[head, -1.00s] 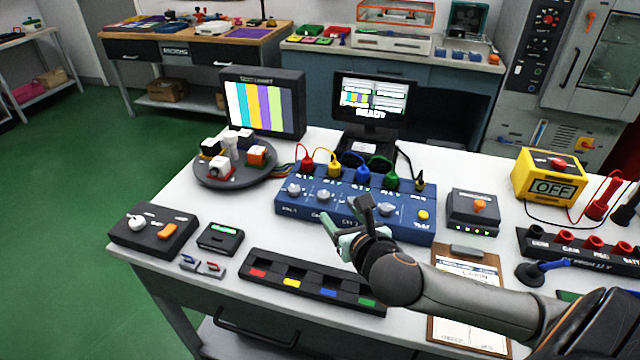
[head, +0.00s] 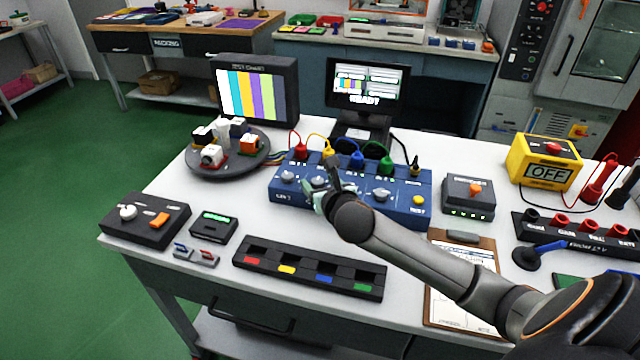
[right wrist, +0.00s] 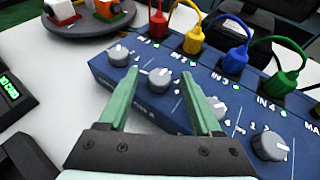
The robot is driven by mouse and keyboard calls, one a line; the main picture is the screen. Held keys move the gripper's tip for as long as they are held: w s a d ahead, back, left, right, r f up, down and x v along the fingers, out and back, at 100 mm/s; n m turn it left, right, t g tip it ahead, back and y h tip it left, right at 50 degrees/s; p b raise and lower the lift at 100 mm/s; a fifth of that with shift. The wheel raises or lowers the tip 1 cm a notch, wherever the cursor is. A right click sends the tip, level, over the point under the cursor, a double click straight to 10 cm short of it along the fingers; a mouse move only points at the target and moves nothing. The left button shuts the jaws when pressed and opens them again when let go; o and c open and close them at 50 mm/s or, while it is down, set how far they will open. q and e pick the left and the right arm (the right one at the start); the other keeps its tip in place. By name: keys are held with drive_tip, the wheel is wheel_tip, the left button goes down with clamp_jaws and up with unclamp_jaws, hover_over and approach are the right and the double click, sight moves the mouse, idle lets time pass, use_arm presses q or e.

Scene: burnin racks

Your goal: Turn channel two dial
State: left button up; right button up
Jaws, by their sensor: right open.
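The blue switch box (head: 405,208) stands on the white table with a row of silver dials and several coloured plugs along its back. The channel two dial (head: 319,182) is second from the left; it also shows in the right wrist view (right wrist: 160,77), under the yellow plug. My right gripper (head: 318,195) is at the front of the box. In the right wrist view its two green fingers (right wrist: 157,100) are apart and empty, with the channel two dial ahead of and between their tips. The third dial (right wrist: 214,107) is partly hidden by the right finger. My left gripper is not in view.
The first dial (right wrist: 119,55) lies just left of the fingers, and the fourth dial (right wrist: 270,146) to the right. Cabled plugs (head: 357,158) rise behind the dials. A tray with coloured labels (head: 308,275) lies in front of the box. A clipboard (head: 463,290) lies to the right.

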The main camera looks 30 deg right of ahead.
drive_tip(key=shift+c, duration=0.4)
clamp_jaws()
